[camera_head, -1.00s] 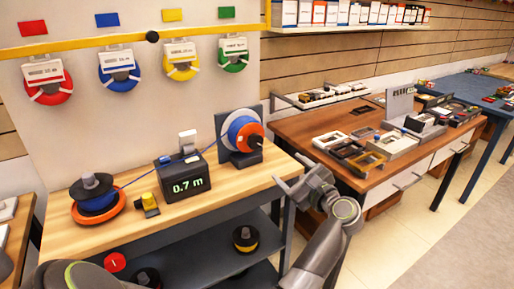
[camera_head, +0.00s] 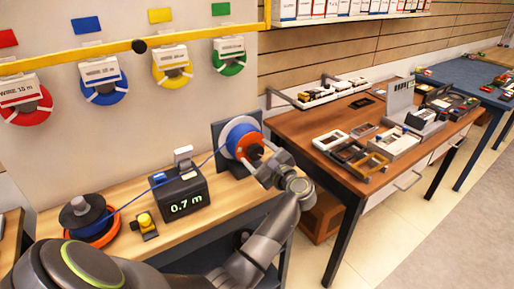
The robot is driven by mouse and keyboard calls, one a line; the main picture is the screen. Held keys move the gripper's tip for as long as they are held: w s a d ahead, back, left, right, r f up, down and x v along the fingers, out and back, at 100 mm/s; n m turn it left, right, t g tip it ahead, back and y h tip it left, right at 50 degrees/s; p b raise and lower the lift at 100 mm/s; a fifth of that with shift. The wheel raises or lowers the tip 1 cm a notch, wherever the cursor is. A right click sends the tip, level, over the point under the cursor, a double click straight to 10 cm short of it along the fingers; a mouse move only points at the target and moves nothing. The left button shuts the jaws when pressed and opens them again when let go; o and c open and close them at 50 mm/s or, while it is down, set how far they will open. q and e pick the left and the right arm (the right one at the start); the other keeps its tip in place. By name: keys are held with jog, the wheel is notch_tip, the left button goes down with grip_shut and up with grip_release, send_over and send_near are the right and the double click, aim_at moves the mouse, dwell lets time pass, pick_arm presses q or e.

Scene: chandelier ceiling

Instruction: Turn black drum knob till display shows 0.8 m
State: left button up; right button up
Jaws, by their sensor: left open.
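The wire drum (camera_head: 240,138), with blue wire and an orange front disc, stands upright in a dark bracket at the right end of the wooden bench. My left gripper (camera_head: 264,162) is open at the drum's front right. Its fingers cover the black knob, so I cannot tell whether they touch it. The black meter box (camera_head: 183,197) shows 0.7 m in green. Blue wire runs from the supply spool (camera_head: 82,211), on an orange base at the left, past the meter to the drum. My right gripper is not in view.
A small yellow and black device (camera_head: 145,225) stands between spool and meter. Red, blue, yellow and green wire reels hang on the wall behind. A brown table (camera_head: 330,170) with trays and parts is to the right, across a gap. My left arm covers the bench's front.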

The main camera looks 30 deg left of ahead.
pick_arm(q)
jog(key=shift+c, duration=0.7)
jog(key=c, duration=0.8)
jog(key=shift+m, duration=1)
jog(key=shift+c, duration=0.2)
jog(key=shift+m, duration=0.4)
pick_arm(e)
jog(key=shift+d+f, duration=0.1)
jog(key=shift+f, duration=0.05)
pick_arm(q)
jog(key=o, duration=1)
jog(key=shift+r, duration=0.1)
